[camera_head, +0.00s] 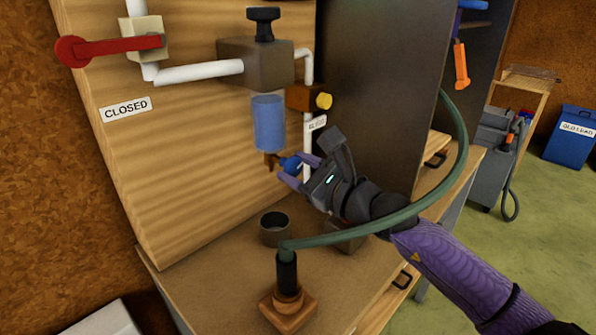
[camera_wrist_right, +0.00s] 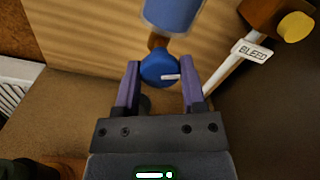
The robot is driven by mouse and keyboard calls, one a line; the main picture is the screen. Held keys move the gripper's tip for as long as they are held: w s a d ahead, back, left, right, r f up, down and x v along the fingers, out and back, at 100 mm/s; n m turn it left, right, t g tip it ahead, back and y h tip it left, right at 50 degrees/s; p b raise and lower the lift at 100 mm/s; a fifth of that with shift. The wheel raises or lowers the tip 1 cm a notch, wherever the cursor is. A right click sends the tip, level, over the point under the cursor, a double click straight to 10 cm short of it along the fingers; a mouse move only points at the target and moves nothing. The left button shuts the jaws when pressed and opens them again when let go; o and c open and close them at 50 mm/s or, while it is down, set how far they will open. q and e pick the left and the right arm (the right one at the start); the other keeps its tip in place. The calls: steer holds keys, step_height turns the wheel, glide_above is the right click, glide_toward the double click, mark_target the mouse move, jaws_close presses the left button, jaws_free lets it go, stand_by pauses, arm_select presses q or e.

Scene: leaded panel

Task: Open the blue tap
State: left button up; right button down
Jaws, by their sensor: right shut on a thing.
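The blue tap (camera_head: 291,164) is a round knob on a brass fitting below a translucent blue bowl (camera_head: 268,122), in front of the wooden board. In the right wrist view the blue tap (camera_wrist_right: 160,70) shows a white mark on its face, pointing to the right. My right gripper (camera_head: 296,171) is shut on the blue tap, with one purple finger on each side of it; the fingers also show in the wrist view (camera_wrist_right: 162,84). The fingertips' exact contact is partly hidden by the knob. My left gripper is not in view.
An open grey cup (camera_head: 275,230) stands on the bench below the tap. A green hose (camera_head: 400,216) arcs across in front of my right arm. A yellow knob (camera_head: 323,100) and a BLEED label (camera_wrist_right: 252,50) are nearby. A red lever (camera_head: 105,47) is at upper left, above a CLOSED label (camera_head: 126,108).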

steer(key=n+b, duration=0.1)
steer(key=n, duration=0.1)
steer(key=shift+f+n, duration=0.15)
steer(key=shift+n, duration=0.25)
steer(key=n+b, duration=0.1)
steer(key=n, duration=0.1)
steer(key=shift+n, duration=0.4)
steer(key=n+b, duration=0.2)
steer(key=shift+n, duration=0.4)
steer(key=shift+n+b, duration=0.35)
steer(key=shift+n, duration=0.25)
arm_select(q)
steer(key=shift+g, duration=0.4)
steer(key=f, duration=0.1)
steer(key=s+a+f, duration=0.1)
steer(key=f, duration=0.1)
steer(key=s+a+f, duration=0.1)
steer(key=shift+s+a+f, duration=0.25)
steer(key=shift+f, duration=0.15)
arm_select(e)
steer(key=shift+n, duration=0.3)
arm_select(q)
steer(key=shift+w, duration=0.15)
arm_select(e)
steer(key=shift+c, duration=1)
jaws_free()
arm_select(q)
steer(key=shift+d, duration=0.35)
